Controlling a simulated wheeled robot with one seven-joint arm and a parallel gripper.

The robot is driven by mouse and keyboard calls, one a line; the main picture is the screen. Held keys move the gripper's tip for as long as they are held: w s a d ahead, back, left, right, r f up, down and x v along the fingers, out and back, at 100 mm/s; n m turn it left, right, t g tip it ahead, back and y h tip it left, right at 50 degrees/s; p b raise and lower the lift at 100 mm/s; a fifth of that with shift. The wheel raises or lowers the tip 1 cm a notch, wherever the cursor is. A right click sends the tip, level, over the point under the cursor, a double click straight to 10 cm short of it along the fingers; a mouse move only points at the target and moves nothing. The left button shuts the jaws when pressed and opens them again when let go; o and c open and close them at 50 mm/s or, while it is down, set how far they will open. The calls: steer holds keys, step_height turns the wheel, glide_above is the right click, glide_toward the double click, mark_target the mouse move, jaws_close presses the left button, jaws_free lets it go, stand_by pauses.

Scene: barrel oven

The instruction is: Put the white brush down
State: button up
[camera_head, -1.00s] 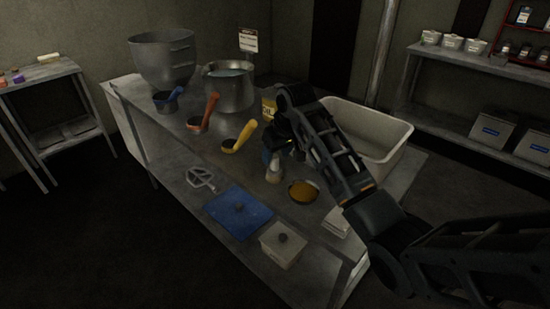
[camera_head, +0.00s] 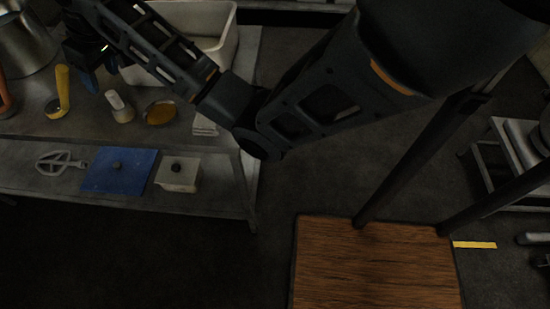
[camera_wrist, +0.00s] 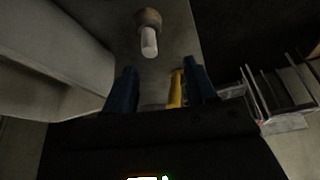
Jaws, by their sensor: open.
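The white brush (camera_head: 121,107) stands on the metal table between the yellow-handled ladle (camera_head: 60,92) and a round dish of golden-brown contents (camera_head: 160,112). In the wrist view, the brush (camera_wrist: 149,38) shows a pale end and a brownish end, clear of the fingers. My gripper (camera_head: 98,75) is above the table, behind and to the left of the brush. In the wrist view, its two blue fingers (camera_wrist: 160,88) are apart with nothing held between them. The yellow handle shows beyond the fingers. The arm hides part of the table behind.
A large white bin (camera_head: 226,45) stands at the table's back right, close to my arm. Dark floor is open in front of the table.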

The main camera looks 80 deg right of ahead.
steer(key=s+a+f+t, duration=0.3)
steer(key=s+a+f, duration=0.1)
steer(key=a+f, duration=0.75)
steer(key=s+a+f+t, duration=0.1)
steer(key=s+a+f, duration=0.1)
steer(key=s+a, duration=0.45)
steer(key=s+a+f+t, duration=0.2)
steer(key=s+a, duration=0.2)
steer(key=s, duration=0.6)
steer(key=s+r+n+t, duration=0.1)
steer(key=s+r+t, duration=0.1)
steer(key=s+r, duration=0.5)
steer(key=s+r+n+t, duration=0.1)
steer(key=s+r+t, duration=0.1)
steer(key=s+r, duration=0.6)
steer(key=s, duration=0.6)
steer(key=shift+s+a+n+y, duration=0.3)
steer(key=shift+s+a+y, duration=0.05)
steer(key=shift+a+y, duration=0.05)
steer(key=shift+r, duration=0.1)
